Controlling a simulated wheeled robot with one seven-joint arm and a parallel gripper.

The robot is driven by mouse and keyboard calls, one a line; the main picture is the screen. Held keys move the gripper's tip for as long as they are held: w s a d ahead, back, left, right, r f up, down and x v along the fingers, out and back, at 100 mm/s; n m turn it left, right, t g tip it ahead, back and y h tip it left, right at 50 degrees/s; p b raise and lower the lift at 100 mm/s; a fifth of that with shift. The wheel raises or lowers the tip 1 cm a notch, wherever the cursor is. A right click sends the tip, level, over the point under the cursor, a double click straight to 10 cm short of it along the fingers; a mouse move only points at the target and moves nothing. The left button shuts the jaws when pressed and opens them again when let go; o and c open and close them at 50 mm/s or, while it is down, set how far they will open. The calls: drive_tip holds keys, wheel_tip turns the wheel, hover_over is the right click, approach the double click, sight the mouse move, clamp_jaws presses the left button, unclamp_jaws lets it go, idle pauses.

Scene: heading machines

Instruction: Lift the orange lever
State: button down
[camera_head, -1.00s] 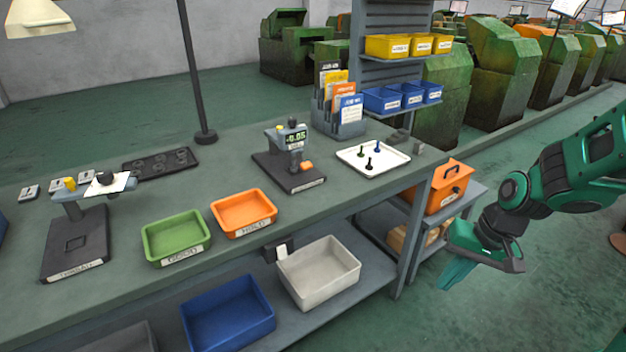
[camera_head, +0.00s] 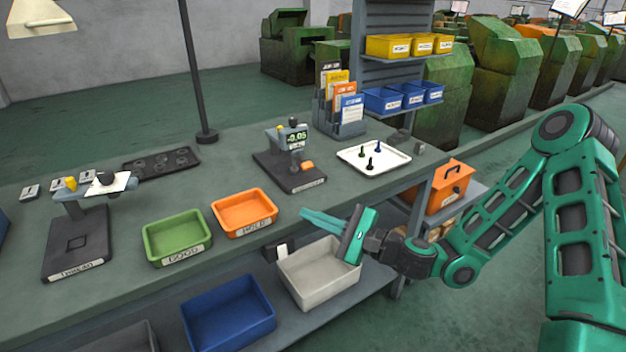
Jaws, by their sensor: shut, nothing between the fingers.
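The orange lever (camera_head: 307,166) is a small orange piece low on the right side of the gauge stand (camera_head: 284,168). The stand has a dark base and a small display that seems to read -0.05. It stands on the workbench, right of the middle. My gripper (camera_head: 305,214) is shut and empty, with its fingers pointing left. In the picture it is below the lever, near the bench's front edge and over the light grey bin, apart from the lever. Nothing hides the lever.
The orange tray (camera_head: 243,231) and green tray (camera_head: 176,257) sit left of my gripper on the bench. A white tray (camera_head: 345,156) with small dark pegs lies right of the gauge. The light grey bin (camera_head: 318,291) is below. Bare bench lies between the gauge and my gripper.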

sight(331, 205)
drive_tip(key=w+d+m+t+h, duration=0.1)
drive_tip(key=w+d+m+t, duration=0.1)
drive_tip(key=m, duration=0.2)
drive_tip(key=w+d+m+t+h, duration=0.2)
drive_tip(key=w+m, duration=0.1)
drive_tip(key=m, duration=0.1)
drive_tip(key=w+d+m+t+h, duration=0.1)
drive_tip(key=w+d+m+t, duration=0.1)
drive_tip(key=m, duration=0.3)
drive_tip(key=shift+w+t+h, duration=0.3)
drive_tip(key=shift+w+t, duration=0.1)
drive_tip(key=shift+x, duration=5)
